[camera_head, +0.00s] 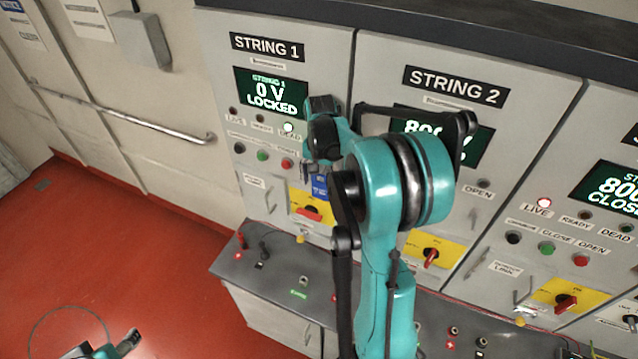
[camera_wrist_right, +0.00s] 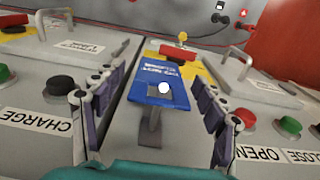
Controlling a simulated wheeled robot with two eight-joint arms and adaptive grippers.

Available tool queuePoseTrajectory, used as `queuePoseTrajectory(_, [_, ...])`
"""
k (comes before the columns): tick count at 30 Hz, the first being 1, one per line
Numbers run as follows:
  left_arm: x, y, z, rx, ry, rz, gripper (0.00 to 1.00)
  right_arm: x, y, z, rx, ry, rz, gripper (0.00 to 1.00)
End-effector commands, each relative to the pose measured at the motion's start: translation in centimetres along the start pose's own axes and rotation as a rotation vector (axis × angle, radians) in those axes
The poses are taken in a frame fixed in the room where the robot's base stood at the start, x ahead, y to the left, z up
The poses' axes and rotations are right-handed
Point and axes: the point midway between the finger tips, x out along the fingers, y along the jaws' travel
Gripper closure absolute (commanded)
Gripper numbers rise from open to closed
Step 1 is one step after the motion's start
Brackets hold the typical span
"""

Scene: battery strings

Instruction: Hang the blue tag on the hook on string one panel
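The blue tag (camera_wrist_right: 158,92) is at a grey hook (camera_wrist_right: 150,128) on the String 1 panel (camera_head: 340,60). A white round spot shows on the tag's face. The tag also shows in the head view (camera_head: 320,186), partly hidden by my right arm. My right gripper (camera_wrist_right: 160,110) is open. Its fingers stand on either side of the tag, with a gap on both sides. It is mostly hidden in the head view (camera_head: 308,168). Part of my left gripper (camera_head: 122,344) shows at the bottom left, away from the panels, its fingers unclear.
The String 1 display (camera_head: 270,93) reads 0 V LOCKED. A yellow switch plate with a red handle (camera_head: 308,213) lies below the tag. Buttons flank my right gripper. A grey ledge (camera_head: 275,262) with sockets runs below the panels. Red floor (camera_head: 110,250) is clear at left.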

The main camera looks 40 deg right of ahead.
Motion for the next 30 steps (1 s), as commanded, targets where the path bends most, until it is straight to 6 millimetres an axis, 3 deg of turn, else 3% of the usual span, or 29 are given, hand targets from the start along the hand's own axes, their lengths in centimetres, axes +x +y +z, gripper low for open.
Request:
queuePoseTrajectory(10, [0.0, 0.0, 0.0, 0.000, 0.000, 0.000, 0.41, -1.2, 0.1, -0.5, 0.004, 0.010, 0.000, 0.29])
queuePoseTrajectory(24, [0.0, 0.0, 0.0, 0.000, 0.000, 0.000, 0.41, -10.7, 0.1, 0.5, 0.003, 0.013, 0.000, 0.29])
queuePoseTrajectory(30, [0.0, 0.0, 0.0, 0.000, 0.000, 0.000, 0.41, -12.3, 0.1, 0.7, 0.002, 0.012, 0.000, 0.29])
